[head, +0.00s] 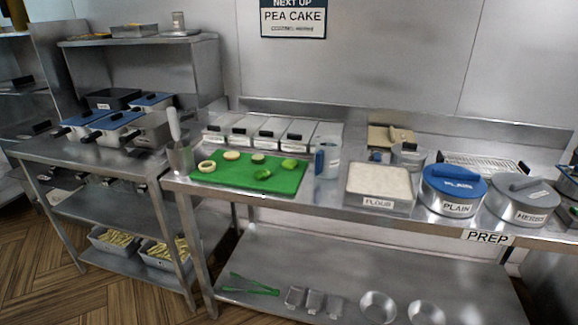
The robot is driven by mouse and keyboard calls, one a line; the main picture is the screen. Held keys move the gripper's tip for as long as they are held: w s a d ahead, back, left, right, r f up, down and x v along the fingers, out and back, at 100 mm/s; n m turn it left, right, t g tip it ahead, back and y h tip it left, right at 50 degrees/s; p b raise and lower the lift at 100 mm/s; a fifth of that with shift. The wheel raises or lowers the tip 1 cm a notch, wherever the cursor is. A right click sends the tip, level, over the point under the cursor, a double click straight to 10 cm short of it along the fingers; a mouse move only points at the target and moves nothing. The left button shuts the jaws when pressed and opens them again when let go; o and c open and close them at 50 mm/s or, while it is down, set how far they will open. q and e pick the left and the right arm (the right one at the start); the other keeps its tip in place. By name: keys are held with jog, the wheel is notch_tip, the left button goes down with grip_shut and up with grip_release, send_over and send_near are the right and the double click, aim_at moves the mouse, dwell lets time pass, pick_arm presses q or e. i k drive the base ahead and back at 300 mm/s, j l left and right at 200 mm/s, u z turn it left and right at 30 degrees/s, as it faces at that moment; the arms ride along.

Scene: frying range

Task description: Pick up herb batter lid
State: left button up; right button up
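The herb batter lid (524,186) is a grey round lid with a raised handle. It sits on the steel pot labelled "HERBED" (530,216), near the right end of the prep counter. A blue lid marked "PLAIN" (455,180) sits on a similar pot (452,207) just to its left. Neither of my grippers shows in the head view.
The steel prep counter (335,191) also holds a flour tray (380,187), a clear jug (328,160) and a green board (222,174) with cut pieces. A wire rack (482,163) stands behind the pots. Fryers (108,125) stand at left. Bowls lie on the lower shelf.

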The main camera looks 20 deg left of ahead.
aim_at(524, 190)
jog(key=z, duration=0.85)
